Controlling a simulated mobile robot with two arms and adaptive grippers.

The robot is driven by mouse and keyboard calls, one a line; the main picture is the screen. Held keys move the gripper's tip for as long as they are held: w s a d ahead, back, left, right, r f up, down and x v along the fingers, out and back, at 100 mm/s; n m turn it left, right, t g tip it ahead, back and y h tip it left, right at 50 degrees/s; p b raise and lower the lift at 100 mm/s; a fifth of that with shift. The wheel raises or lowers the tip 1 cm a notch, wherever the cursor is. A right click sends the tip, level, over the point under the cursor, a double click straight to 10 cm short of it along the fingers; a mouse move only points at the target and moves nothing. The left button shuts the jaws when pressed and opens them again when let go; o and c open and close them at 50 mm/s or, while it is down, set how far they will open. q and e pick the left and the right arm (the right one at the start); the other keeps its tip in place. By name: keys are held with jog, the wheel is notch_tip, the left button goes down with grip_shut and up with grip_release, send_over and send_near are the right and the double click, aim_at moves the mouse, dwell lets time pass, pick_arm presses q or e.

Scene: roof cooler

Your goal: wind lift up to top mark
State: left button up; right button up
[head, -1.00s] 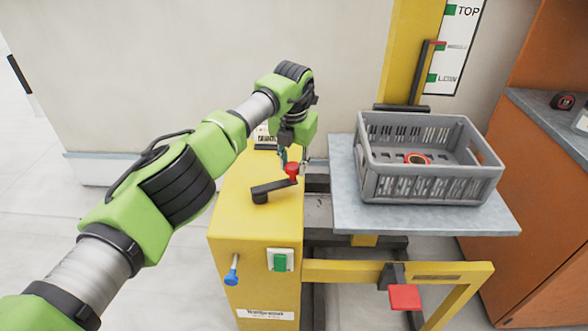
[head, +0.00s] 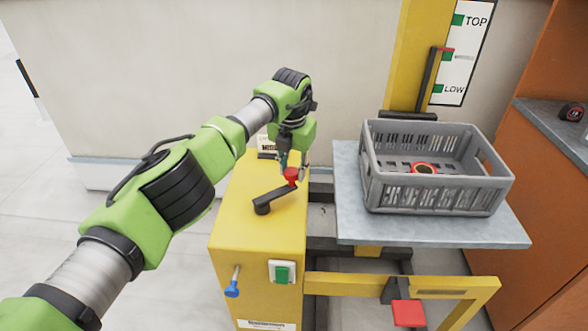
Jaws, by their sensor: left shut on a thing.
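The yellow lift machine (head: 235,215) has a dark crank (head: 274,198) with a red knob (head: 291,175) on its top. My left gripper (head: 292,166) is at the red knob and shut on it. The crank arm points up and to the right from its hub. The grey lift platform (head: 400,232) carries a grey crate (head: 440,195). On the yellow mast, a red pointer (head: 446,49) stands between the green TOP mark (head: 458,20) and the green LOW mark (head: 438,88). My right gripper is not in the view.
An orange roll (head: 424,168) lies in the crate. A blue-tipped lever (head: 232,290) and a green switch (head: 282,273) are on the machine's front. A red pedal (head: 408,313) is low in front. An orange cabinet (head: 525,215) stands close on the right.

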pick_arm(q)
jog(key=shift+w+d+r, duration=0.15)
jog(key=shift+w+r, duration=0.1)
jog(key=shift+w, duration=0.05)
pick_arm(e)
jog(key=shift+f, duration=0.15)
pick_arm(q)
jog(key=shift+w+a+b, duration=0.3)
jog(key=shift+b, duration=0.2)
jog(key=shift+w+a, duration=0.3)
jog(key=shift+a, duration=0.1)
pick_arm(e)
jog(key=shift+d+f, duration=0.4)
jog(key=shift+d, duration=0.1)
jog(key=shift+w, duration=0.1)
pick_arm(q)
jog(key=shift+a, duration=0.15)
jog(key=shift+w+a, duration=0.7)
jog(key=shift+a, duration=0.15)
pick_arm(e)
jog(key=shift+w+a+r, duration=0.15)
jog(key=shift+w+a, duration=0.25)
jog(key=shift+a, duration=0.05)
